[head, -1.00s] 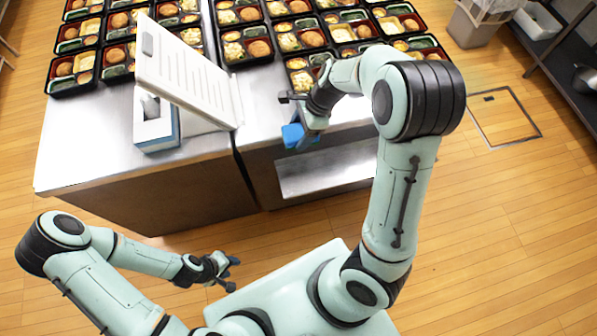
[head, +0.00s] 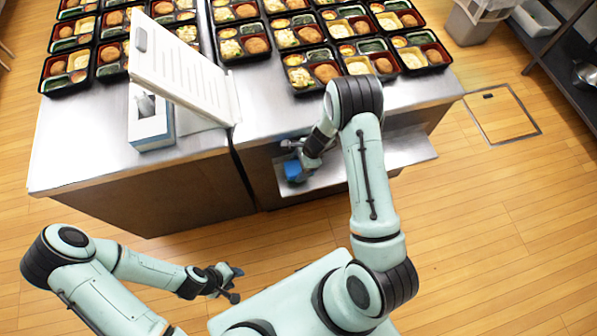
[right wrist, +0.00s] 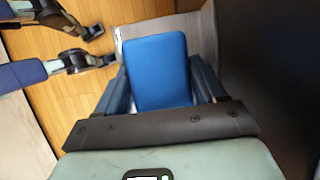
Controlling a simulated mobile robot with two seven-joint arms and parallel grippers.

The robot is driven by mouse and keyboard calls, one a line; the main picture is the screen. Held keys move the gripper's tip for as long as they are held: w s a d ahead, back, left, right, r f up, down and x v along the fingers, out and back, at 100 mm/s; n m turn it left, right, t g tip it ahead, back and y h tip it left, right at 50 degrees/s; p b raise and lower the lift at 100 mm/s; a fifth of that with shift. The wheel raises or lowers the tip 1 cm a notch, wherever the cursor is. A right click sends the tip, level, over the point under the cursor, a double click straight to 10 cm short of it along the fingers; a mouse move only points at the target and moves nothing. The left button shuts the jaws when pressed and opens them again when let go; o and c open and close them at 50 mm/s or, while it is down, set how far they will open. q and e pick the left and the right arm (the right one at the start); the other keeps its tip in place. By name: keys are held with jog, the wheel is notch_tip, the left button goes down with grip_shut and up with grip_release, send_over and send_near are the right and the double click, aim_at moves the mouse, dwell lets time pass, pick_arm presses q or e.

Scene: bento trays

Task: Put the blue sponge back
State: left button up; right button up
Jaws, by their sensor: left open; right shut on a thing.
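The blue sponge (head: 293,171) is between the fingers of my right gripper (head: 300,172), which is shut on it. In the head view it is at the open shelf (head: 415,148) under the right counter, over the shelf's left part. In the right wrist view the sponge (right wrist: 158,72) fills the space between the two fingers, with a light metal surface behind its far end. I cannot tell whether the sponge touches the shelf. My left gripper (head: 231,283) is open and empty, low in front of the left counter.
Many bento trays (head: 240,45) cover the back of both metal counters. A white slanted panel (head: 185,70) and a blue-white box (head: 150,120) stand on the left counter. A grey bin (head: 475,22) stands at the back right. The counter's front strip (head: 280,118) is clear.

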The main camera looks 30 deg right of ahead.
aim_at(298, 171)
notch_tip(298, 171, down, 4)
jog(key=shift+f, duration=0.2)
jog(key=o, duration=1)
jog(key=shift+w, duration=0.15)
jog(key=shift+r, duration=0.1)
